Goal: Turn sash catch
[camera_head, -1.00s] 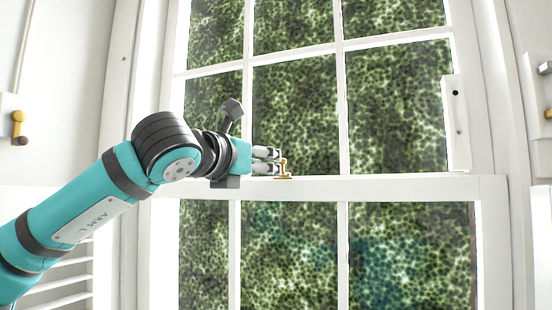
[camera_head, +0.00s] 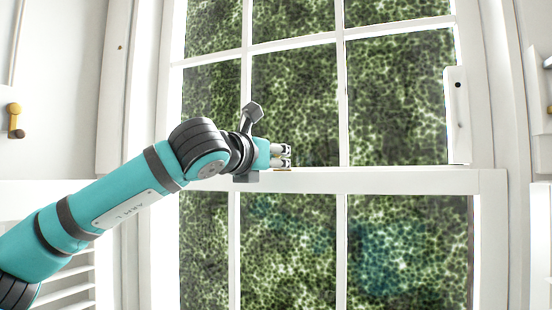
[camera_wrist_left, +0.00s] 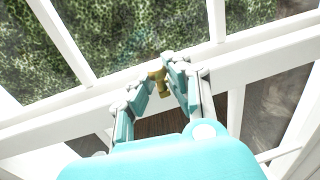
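The sash catch is a small brass piece on the white meeting rail (camera_head: 400,181) of the window. In the left wrist view the brass catch (camera_wrist_left: 158,77) shows between my left gripper's fingertips (camera_wrist_left: 160,80), with a finger close against each side. In the head view my left gripper (camera_head: 288,155) is at the top of the rail. Its fingers are close together and hide most of the catch; only a bit of its brass base shows below them. The gripper appears shut on the catch. My right gripper is in no view.
White glazing bars (camera_head: 343,100) and panes rise close behind the gripper. A white block with a dark hole (camera_head: 457,115) sits on the right side of the sash. A brass knob (camera_head: 15,120) is on the far left. The rail right of the gripper is clear.

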